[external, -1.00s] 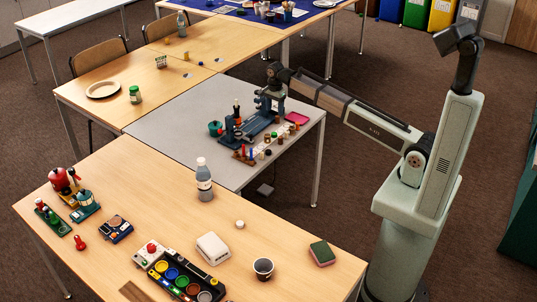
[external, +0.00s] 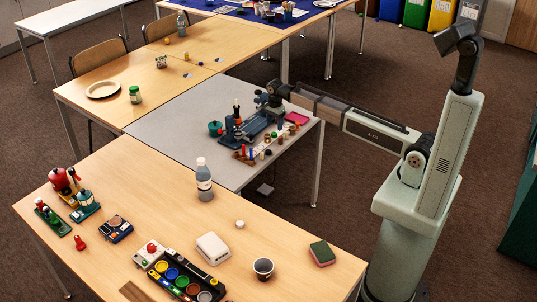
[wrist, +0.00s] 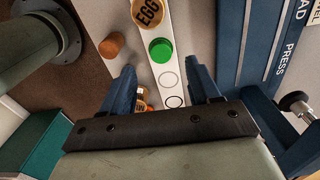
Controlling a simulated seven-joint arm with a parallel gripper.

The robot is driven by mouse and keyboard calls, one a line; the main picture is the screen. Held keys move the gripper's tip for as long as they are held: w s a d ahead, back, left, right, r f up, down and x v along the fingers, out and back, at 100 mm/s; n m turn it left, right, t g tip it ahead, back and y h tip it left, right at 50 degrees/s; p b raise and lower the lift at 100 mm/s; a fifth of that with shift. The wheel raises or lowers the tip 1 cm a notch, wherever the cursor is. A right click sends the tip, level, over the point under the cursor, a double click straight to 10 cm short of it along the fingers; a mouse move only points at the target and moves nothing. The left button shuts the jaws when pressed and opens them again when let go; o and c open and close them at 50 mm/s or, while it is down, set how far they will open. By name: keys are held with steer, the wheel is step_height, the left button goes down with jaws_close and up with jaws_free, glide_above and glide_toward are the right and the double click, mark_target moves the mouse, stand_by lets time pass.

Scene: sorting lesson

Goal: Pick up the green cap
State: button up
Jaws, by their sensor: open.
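The green cap (wrist: 160,50) is a round green disc on a white strip (wrist: 171,75) marked with printed circles, in the wrist view. My gripper (wrist: 162,84) is open, with its two blue fingers on either side of the strip. The cap shows just beyond the fingertips, roughly centred between them, with nothing gripped. In the external view my gripper (external: 270,108) is low over the grey table beside the blue press, and I cannot pick out the cap for certain there.
A brown cork-like piece (wrist: 112,45) lies left of the cap, and a lid marked EGG (wrist: 147,13) lies beyond it. A blue press (wrist: 260,45) stands close on the right. A small orange and white item (wrist: 142,96) is partly hidden near the left finger.

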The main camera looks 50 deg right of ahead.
mark_target(274, 133)
steer(key=shift+f, duration=2.45)
jaws_close()
